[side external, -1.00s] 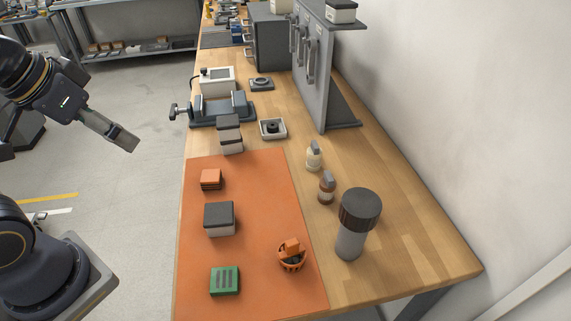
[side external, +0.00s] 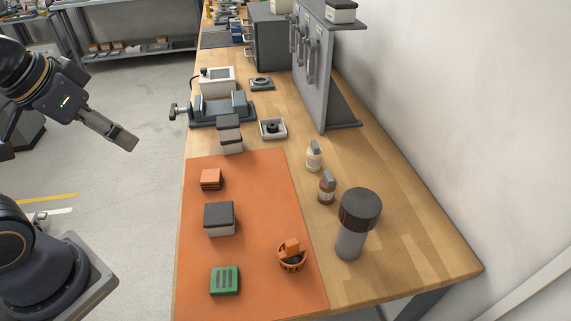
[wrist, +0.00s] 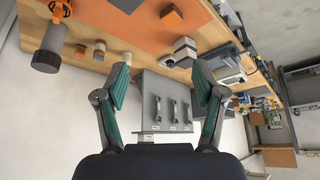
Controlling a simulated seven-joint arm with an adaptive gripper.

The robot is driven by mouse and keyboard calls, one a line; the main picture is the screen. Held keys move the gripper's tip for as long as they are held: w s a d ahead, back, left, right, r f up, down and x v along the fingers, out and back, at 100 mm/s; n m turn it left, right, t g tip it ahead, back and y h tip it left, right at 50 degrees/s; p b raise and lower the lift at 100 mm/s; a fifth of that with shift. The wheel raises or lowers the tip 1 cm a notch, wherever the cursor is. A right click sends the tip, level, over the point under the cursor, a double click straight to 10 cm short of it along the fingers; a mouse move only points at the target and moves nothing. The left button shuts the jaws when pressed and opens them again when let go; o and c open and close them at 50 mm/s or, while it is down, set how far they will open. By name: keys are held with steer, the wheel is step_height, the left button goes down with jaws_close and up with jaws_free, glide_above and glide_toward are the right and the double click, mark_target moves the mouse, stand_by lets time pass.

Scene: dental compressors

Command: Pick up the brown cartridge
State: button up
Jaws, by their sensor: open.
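The best match for the brown cartridge is a large upright grey cylinder (side external: 350,242) with a dark brown ribbed collar and grey top. It stands on the bare wood right of the orange mat, and shows at the left edge of the wrist view (wrist: 46,60). A small brown bottle (side external: 326,191) with a grey cap stands behind it; which of these the name means is not certain. My gripper (side external: 126,141) is off the table's left side, high and far from both. In the wrist view my gripper (wrist: 162,84) has fingers spread apart with nothing between them.
A cream bottle (side external: 314,156) stands near the brown one. A tall grey panel (side external: 320,80) and vise (side external: 222,110) are farther back.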

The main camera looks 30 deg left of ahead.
steer(key=w+r+m+t, duration=0.1)
steer(key=w+r+m, duration=0.1)
steer(key=w+r, duration=0.2)
steer(key=m+g+h, duration=0.3)
steer(key=m+g, duration=0.1)
steer(key=m, duration=0.3)
glide_above(325, 180)
steer(key=s+a, duration=0.4)
step_height(325, 180, down, 15)
steer(key=shift+t, duration=0.3)
steer(key=x, duration=1)
steer(key=shift+d, duration=0.3)
steer(key=shift+x, duration=3)
steer(key=c, duration=1.3)
